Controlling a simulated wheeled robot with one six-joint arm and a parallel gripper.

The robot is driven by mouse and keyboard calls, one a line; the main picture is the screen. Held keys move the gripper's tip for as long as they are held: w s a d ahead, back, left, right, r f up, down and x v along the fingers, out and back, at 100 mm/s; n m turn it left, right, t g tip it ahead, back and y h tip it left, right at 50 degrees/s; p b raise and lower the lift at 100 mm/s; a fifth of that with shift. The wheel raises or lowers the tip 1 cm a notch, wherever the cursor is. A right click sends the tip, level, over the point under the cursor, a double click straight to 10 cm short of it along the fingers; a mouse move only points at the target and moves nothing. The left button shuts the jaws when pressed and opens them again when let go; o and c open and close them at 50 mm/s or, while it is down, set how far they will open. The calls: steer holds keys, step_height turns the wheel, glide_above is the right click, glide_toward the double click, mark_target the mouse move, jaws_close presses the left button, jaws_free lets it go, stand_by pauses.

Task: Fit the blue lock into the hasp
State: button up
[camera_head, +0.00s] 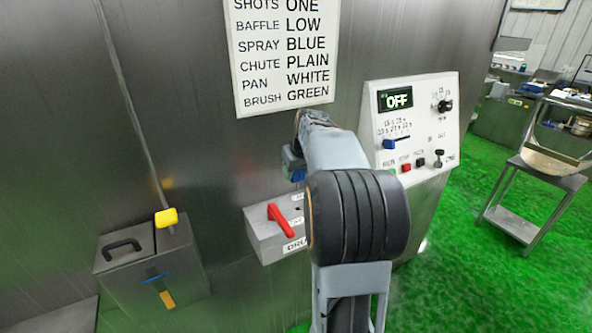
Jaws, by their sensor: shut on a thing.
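My arm reaches up toward the steel wall, and its dark joint covers much of the middle of the view. My gripper (291,160) is small and partly hidden behind my forearm, left of it. A small blue piece, the blue lock (298,175), shows at its lower end, and the gripper is shut on it. A grey switch box (265,238) with a red lever (280,219) sits below, apart from the gripper. Its right side is hidden by my arm. I cannot make out the hasp clearly.
A white control panel (431,110) reading OFF stands at right. A word sign (283,55) hangs above. At left is a grey box (180,268) with a black handle and a yellow block (166,217). A metal stand (520,200) is far right on green floor.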

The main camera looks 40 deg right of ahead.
steer(key=shift+s, duration=0.1)
steer(key=shift+s+f, duration=0.1)
steer(key=b, duration=0.5)
glide_above(295, 205)
steer(key=s, duration=0.2)
steer(key=shift+w+a+f, duration=0.1)
steer(key=shift+w+f, duration=0.05)
steer(key=shift+f, duration=1.25)
steer(key=shift+w+a+f, duration=0.1)
steer(key=shift+f, duration=1.25)
steer(key=shift+f+b, duration=2.2)
steer(key=shift+f, duration=0.5)
steer(key=o, duration=1.2)
steer(key=shift+r, duration=0.1)
steer(key=v, duration=1.3)
steer(key=shift+s+r, duration=0.2)
steer(key=shift+r, duration=0.15)
